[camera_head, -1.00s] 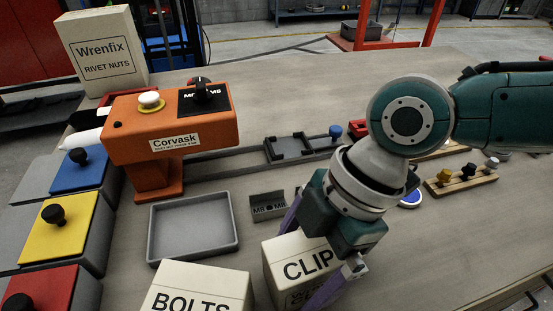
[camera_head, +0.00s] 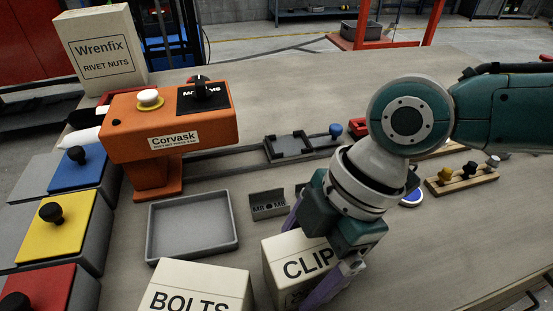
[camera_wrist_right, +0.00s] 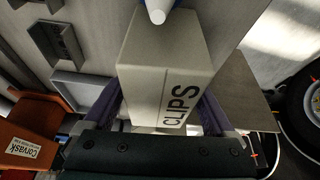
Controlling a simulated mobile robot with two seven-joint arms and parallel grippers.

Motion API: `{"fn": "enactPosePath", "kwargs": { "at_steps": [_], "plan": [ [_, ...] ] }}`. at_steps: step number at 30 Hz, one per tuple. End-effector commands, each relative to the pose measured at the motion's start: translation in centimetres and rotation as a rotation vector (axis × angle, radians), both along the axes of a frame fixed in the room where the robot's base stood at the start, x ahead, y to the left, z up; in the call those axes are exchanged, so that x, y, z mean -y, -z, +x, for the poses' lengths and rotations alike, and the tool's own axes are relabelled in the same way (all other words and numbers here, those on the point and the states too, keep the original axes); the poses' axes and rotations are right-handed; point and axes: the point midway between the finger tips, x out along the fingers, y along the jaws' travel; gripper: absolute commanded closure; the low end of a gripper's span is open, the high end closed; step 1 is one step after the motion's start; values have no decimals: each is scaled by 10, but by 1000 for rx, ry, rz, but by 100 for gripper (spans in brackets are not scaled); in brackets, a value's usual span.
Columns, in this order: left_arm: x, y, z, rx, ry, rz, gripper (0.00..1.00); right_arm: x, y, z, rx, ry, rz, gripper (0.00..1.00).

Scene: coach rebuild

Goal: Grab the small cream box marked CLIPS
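The cream box marked CLIPS (camera_head: 284,262) stands on the bench at the bottom centre of the head view, partly covered by my right gripper. In the right wrist view the CLIPS box (camera_wrist_right: 160,70) fills the space between the two purple fingers. My right gripper (camera_head: 308,255) reaches down over the box, one finger along each side. In the right wrist view the gripper (camera_wrist_right: 162,100) has its fingers lying against both sides of the box, with no clear gap. The box still rests on the bench. My left gripper is not in view.
A cream BOLTS box (camera_head: 195,290) stands close to the left. A grey tray (camera_head: 150,235) and a small M8 holder (camera_head: 268,207) lie behind. The orange Corvask machine (camera_head: 170,140) stands at left.

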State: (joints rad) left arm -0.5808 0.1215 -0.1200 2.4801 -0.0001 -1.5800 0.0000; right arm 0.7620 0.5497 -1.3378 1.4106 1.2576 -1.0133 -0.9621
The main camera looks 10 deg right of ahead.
Motion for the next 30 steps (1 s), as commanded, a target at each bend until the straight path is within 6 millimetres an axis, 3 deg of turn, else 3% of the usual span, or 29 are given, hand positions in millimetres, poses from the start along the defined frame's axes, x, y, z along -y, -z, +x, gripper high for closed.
{"fn": "enactPosePath", "kwargs": {
  "at_steps": [2,22,30],
  "plan": [
    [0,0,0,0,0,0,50,0,0,0,0,0,0,20],
    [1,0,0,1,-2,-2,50,0,0,0,0,0,0,95],
    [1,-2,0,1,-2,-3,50,0,-2,0,1,0,1,95]
  ]
}}
